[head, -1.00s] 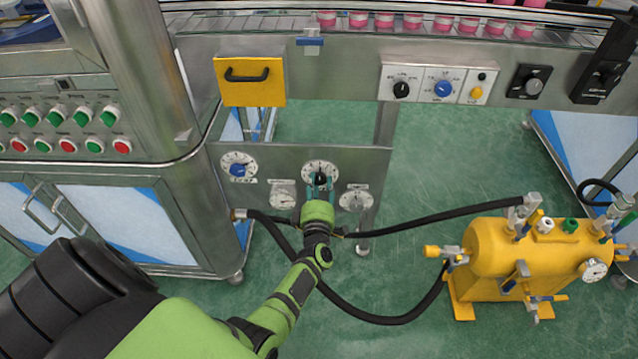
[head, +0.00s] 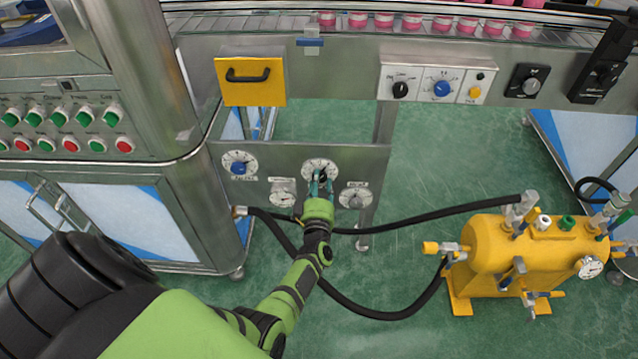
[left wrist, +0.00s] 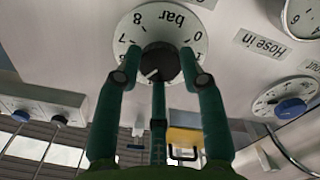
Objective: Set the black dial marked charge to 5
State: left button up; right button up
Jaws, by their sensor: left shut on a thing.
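A black dial (head: 320,174) with a white round scale sits in the middle of the lower steel panel. In the left wrist view the black knob (left wrist: 161,61) shows upside down, with "bar", 0, 7 and 8 readable on its scale. A white pointer line on the knob points to the lower left there; the number it points at is hidden or unclear. My left gripper (head: 320,186) is shut on the knob, its green fingers (left wrist: 160,54) on either side of it. The word "charge" cannot be read. My right gripper is out of view.
A blue dial (head: 239,165) sits to the left on the same panel. Two gauges (head: 283,192) (head: 355,195) flank the black dial below. Black hoses (head: 430,217) run below the panel towards a yellow tank (head: 540,250). A yellow drawer (head: 252,92) is above.

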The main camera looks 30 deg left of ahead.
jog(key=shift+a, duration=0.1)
pick_arm(q)
jog(key=o, duration=1.2)
jog(key=shift+c, duration=0.2)
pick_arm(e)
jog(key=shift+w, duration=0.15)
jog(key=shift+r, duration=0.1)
pick_arm(q)
jog(key=v, duration=0.8)
jog(key=shift+d+f, duration=0.1)
